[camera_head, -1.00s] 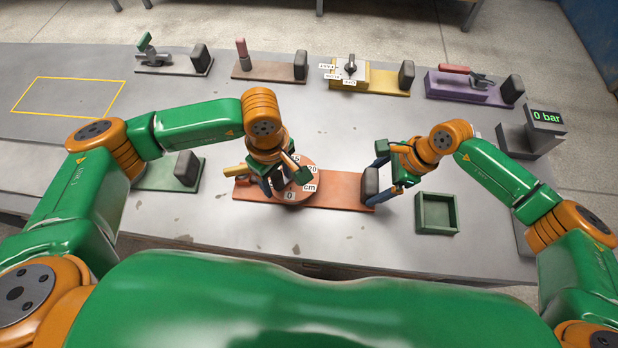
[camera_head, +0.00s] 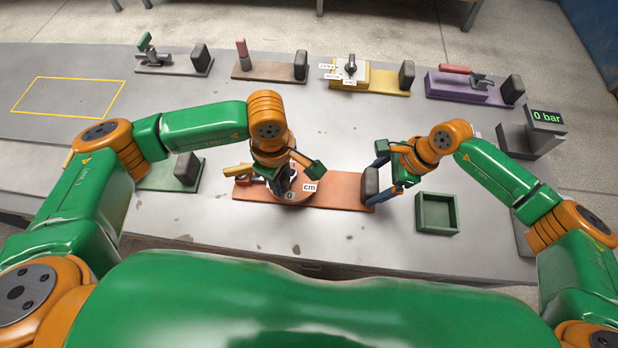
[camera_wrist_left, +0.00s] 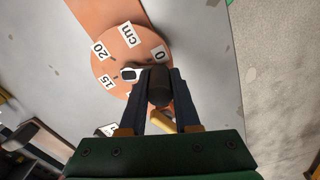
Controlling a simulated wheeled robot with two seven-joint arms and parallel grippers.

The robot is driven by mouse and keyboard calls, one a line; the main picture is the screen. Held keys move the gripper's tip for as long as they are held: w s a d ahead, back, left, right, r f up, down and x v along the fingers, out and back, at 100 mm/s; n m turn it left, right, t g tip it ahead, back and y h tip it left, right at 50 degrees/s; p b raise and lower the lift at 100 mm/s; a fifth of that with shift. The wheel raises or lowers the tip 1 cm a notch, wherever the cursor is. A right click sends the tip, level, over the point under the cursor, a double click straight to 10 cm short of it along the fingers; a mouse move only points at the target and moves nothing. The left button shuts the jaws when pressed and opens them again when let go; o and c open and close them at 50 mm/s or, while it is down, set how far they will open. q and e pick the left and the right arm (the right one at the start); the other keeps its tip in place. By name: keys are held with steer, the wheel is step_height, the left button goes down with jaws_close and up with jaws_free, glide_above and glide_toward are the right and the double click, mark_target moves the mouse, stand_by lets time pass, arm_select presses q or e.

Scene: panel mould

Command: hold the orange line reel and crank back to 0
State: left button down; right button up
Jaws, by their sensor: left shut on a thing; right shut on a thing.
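The orange line reel (camera_head: 297,199) is a round dial on a long orange board (camera_head: 340,191). Its labels 15, 20, cm and 0 show on the dial in the left wrist view (camera_wrist_left: 106,67). My right gripper (camera_head: 383,184) is shut on the dark upright block (camera_head: 370,182) at the board's right end. The left gripper hides part of the dial.
A green open tray (camera_head: 437,213) lies right of the board. A green fixture (camera_head: 172,174) stands to the left. Several coloured fixtures line the back, including a yellow one (camera_head: 375,80). A display reading 0 bar (camera_head: 546,117) stands at right. The bench between is clear.

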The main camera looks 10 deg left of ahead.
arm_select(q)
steer(key=shift+s+d+n, duration=0.1)
steer(key=shift+d+n, duration=0.3)
steer(key=shift+n, duration=0.6)
steer(key=shift+d+n, duration=0.4)
steer(key=shift+n, duration=0.6)
steer(key=c, duration=0.6)
jaws_free()
step_height(320, 180, up, 12)
